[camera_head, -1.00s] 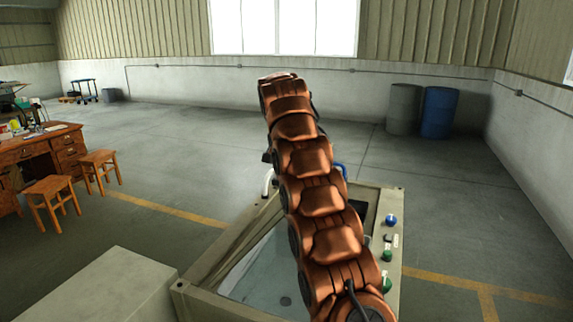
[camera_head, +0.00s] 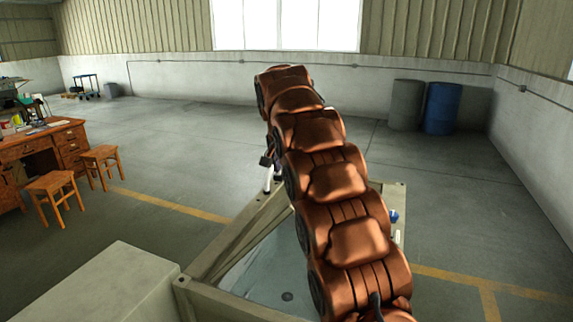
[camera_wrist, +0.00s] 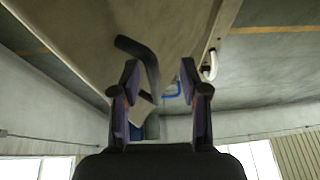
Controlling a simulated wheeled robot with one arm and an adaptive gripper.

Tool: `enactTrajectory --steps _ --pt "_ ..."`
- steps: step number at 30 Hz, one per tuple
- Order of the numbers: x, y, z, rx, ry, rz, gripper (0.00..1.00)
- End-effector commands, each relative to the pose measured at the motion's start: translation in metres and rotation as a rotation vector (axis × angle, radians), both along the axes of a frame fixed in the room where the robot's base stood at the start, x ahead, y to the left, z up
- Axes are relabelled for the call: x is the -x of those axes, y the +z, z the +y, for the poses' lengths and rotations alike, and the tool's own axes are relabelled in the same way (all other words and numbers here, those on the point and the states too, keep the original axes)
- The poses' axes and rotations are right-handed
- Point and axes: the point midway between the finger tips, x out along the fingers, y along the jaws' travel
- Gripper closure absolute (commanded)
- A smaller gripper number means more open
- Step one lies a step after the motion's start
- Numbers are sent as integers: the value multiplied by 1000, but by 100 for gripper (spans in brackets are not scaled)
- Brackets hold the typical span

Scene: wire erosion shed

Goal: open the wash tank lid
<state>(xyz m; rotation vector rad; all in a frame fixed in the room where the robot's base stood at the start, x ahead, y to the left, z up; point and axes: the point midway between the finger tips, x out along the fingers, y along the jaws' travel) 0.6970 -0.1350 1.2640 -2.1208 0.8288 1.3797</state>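The wash tank (camera_head: 182,283) is a beige, open-framed box at the lower middle of the head view. Its floor and a dark drain show inside, and my arm covers its right part. In the wrist view a broad beige panel (camera_wrist: 85,35), seemingly the lid, slants across the top, with a black bent handle (camera_wrist: 146,58) on it. My gripper (camera_wrist: 160,72) is open, with its two fingers apart. The handle shows between and just beyond the fingertips, nearer the left finger; I cannot tell if they touch. In the head view my arm hides the gripper.
A beige box (camera_head: 105,285) stands left of the tank. A blue knob (camera_head: 394,216) is on the tank's right side. Wooden stools (camera_head: 55,192) and a desk (camera_head: 40,143) stand far left. Grey (camera_head: 406,104) and blue (camera_head: 442,108) drums stand at the back right. The floor between is clear.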

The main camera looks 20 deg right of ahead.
Motion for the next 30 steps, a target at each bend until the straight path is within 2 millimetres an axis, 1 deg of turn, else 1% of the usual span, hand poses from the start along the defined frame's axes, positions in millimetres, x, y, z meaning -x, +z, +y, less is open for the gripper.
enactTrajectory --steps 1,18,24,30 --pt "4 -1 8 -4 7 4 59" --pt "44 -2 35 -3 3 4 59" --pt "50 -1 40 -3 3 4 59" --pt "51 -1 41 -3 3 3 59"
